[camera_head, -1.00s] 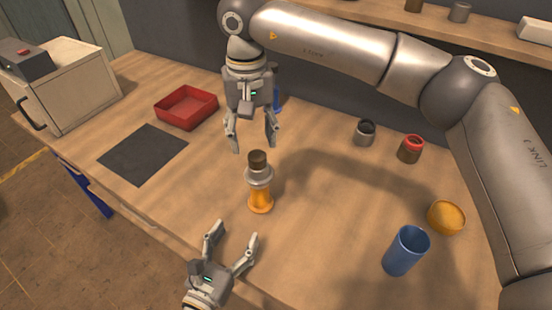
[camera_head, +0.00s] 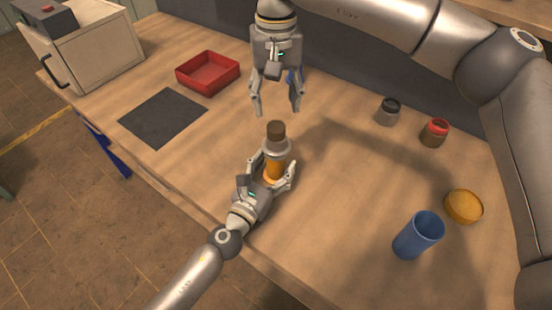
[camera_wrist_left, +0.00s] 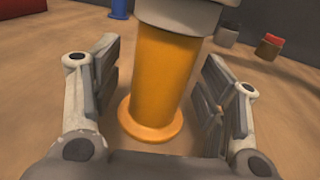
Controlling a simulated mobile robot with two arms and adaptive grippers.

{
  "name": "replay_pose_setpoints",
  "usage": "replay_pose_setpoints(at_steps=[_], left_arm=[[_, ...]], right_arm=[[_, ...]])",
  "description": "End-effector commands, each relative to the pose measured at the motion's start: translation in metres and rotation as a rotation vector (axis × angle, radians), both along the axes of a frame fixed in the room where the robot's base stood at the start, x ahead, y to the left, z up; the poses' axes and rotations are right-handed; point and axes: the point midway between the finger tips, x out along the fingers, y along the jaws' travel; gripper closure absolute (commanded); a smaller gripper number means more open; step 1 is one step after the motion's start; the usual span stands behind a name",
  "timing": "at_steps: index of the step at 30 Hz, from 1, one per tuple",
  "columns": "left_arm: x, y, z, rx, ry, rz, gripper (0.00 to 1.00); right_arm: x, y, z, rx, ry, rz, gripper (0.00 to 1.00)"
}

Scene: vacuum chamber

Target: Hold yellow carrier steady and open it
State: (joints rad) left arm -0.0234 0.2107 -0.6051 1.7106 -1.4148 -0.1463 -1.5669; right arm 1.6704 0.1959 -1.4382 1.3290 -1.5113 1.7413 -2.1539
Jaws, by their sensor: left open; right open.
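The yellow carrier (camera_head: 274,168) stands upright on the table, with a grey collar and a dark brown cap (camera_head: 276,131) on top. In the left wrist view its yellow body (camera_wrist_left: 163,75) rises between the two finger pads, with a gap on both sides. My left gripper (camera_head: 272,168) is open, with its fingers around the carrier's lower body. My right gripper (camera_head: 277,112) is open and empty, pointing down just above and behind the cap. The carrier's base is partly hidden by my left gripper in the head view.
A red tray (camera_head: 208,86) and a dark mat (camera_head: 163,118) lie to the left, near a beige box (camera_head: 98,50). A grey jar (camera_head: 388,112), a red-topped jar (camera_head: 434,133), a yellow bowl (camera_head: 463,207) and a blue cup (camera_head: 418,236) stand to the right.

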Motion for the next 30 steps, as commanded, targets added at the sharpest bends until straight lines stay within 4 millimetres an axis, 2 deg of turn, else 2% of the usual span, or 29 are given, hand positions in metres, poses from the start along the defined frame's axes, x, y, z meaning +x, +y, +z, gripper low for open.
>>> replay_pose_setpoints(at_steps=[12,27,30], left_arm=[[0.0064,-0.0036,0.0001,0.000,0.000,0.000,0.34],[0.0061,-0.0034,-0.0001,0.000,0.001,0.000,0.98],[0.0061,-0.0034,-0.0001,0.000,0.001,0.000,1.00]], right_arm=[[0.0000,0.0001,0.0001,0.000,0.000,0.000,0.46],[0.0000,0.0001,0.0001,0.000,0.000,0.000,0.46],[0.0000,0.0001,0.0000,0.000,0.000,-0.002,0.46]])
